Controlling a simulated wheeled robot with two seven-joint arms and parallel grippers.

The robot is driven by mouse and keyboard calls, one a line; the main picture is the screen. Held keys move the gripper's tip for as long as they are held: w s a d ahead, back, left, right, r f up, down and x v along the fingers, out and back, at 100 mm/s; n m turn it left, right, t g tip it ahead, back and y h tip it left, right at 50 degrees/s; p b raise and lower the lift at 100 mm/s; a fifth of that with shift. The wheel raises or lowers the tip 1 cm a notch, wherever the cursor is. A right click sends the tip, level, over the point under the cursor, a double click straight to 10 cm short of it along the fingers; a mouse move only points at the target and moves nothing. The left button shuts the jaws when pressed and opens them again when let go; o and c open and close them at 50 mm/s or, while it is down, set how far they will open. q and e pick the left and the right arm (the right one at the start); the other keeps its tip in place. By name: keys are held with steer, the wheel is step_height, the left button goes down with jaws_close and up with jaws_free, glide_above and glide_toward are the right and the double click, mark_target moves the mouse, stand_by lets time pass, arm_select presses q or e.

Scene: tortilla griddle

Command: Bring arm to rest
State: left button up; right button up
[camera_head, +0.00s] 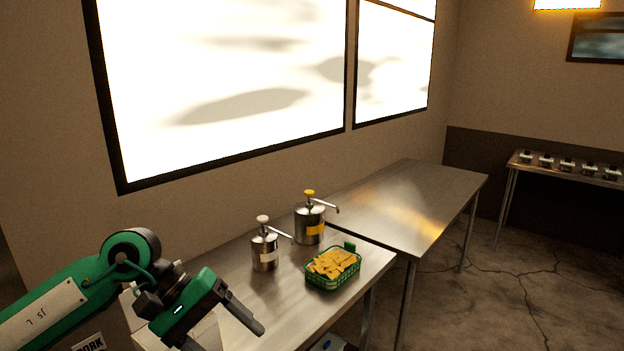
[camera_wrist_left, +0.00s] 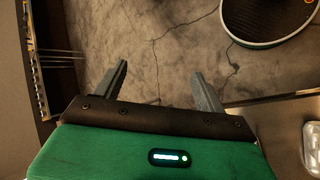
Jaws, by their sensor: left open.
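My left gripper (camera_head: 226,338) is at the lower left of the head view, over the near left end of a steel table (camera_head: 290,310). In the left wrist view its two fingers (camera_wrist_left: 160,72) are spread apart, with nothing between them but cracked floor below. My left arm (camera_head: 70,300) is green and bent at the elbow, coming in from the left edge. My right gripper is not in view.
On the near table stand a white-topped pump dispenser (camera_head: 265,250), a yellow-topped one (camera_head: 309,222) and a green basket (camera_head: 323,284) of yellow chips. A second steel table (camera_head: 400,195) beyond is clear. A round dark container (camera_wrist_left: 268,18) shows in the wrist view.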

arm_select(q)
steer(key=s+d+r+n+t+h, duration=0.1)
steer(key=d+r+n+t+h, duration=0.6)
steer(key=n+h, duration=0.8)
steer(key=w+a+f+n+t+y, duration=0.35)
steer(key=n+t+y, duration=0.4)
steer(key=n, duration=0.75)
steer(key=w+a+f+n+t+y, duration=0.35)
steer(key=n+t+y, duration=0.4)
steer(key=n, duration=0.85)
steer(key=s+a+f+n+g+y, duration=0.1)
steer(key=a+f+n+g+y, duration=0.1)
steer(key=a+f+n+y, duration=0.3)
steer(key=s+a+f+n+g+y, duration=0.2)
steer(key=f+n, duration=0.4)
steer(key=f, duration=0.2)
steer(key=s+a+f+n+g+y, duration=0.25)
steer(key=s+f+n+g, duration=0.95)
steer(key=s+f, duration=0.9)
step_height(320, 180, down, 31)
steer(key=s+m+g, duration=0.2)
steer(key=s, duration=0.1)
steer(key=s+a+f, duration=0.2)
steer(key=s+f, duration=0.6)
steer(key=s, duration=0.1)
steer(key=s+a+f+g, duration=0.1)
steer(key=s+a+f, duration=0.1)
steer(key=s+f, duration=0.7)
steer(key=shift+f+h, duration=0.2)
steer(key=shift+h, duration=0.15)
